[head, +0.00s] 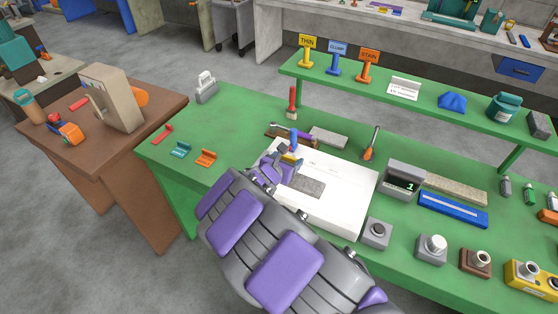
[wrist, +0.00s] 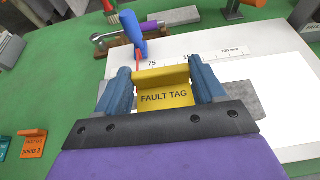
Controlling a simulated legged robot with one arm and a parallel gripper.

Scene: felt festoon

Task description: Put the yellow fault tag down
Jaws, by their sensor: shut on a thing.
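The yellow fault tag (wrist: 166,88) is between the two blue fingers of my gripper (wrist: 165,85) in the wrist view, with its lettering readable. My gripper is shut on it, above the white board (wrist: 290,62) with a printed scale. In the head view my gripper (head: 288,160) is over the left part of the white board (head: 345,190), and my arm hides part of it. A grey flat piece (head: 306,186) lies on the board below. I cannot tell whether the tag touches anything beneath.
A teal tag (head: 180,150), an orange tag (head: 206,158) and a red one (head: 162,134) stand at the green bench's left. A blue-handled tool (wrist: 132,34) is just beyond my gripper. A grey counter box (head: 404,180) is right of the board. Green surface (head: 228,128) is clear left of it.

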